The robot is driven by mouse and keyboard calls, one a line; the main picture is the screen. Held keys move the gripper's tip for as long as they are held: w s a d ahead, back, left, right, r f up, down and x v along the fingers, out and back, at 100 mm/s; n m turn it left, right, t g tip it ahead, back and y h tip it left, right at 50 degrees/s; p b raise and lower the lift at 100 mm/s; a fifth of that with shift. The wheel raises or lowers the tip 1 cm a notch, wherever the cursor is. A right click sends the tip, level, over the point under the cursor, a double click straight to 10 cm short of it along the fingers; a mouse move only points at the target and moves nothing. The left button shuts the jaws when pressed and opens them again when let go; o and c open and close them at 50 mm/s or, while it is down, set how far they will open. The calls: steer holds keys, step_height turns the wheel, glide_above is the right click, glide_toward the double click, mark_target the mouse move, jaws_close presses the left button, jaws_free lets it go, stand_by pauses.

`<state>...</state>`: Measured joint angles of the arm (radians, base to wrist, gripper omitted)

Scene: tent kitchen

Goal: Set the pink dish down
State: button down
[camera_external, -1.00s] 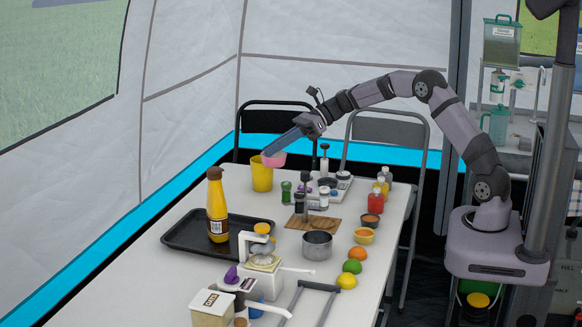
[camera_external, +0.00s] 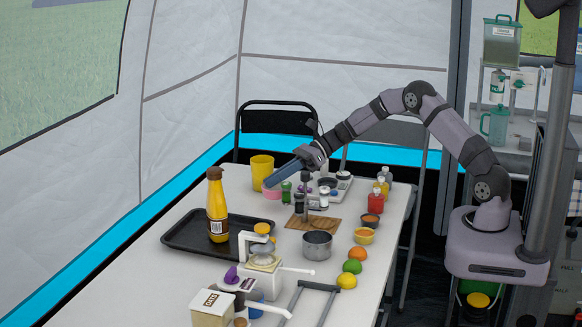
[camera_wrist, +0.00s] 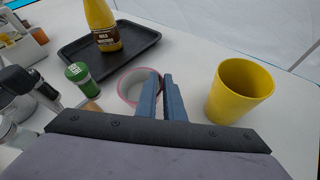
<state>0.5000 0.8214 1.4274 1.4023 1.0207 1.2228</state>
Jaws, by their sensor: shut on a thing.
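The pink dish (camera_wrist: 131,88) is a small round bowl with a pale inside. In the wrist view my gripper (camera_wrist: 160,78) is shut on its near right rim, and the fingers hide part of it. In the external view the dish (camera_external: 271,192) is at table height at the far end, just right of the yellow cup (camera_external: 262,171). My gripper (camera_external: 268,184) reaches down to it from the right. I cannot tell whether the dish's base touches the table.
The yellow cup stands close to the right in the wrist view (camera_wrist: 240,90). A green-capped jar (camera_wrist: 80,75) stands to the left. A black tray (camera_external: 185,238) holds a yellow bottle (camera_external: 217,205). White table is bare between dish and tray.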

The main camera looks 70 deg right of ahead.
steer(key=shift+f, duration=1.8)
steer(key=shift+f, duration=0.15)
steer(key=c, duration=1.9)
jaws_free()
steer(key=shift+o, duration=0.2)
steer(key=shift+r, duration=0.2)
steer(key=b+v, duration=0.1)
steer(key=v, duration=1.1)
steer(key=shift+f, duration=0.1)
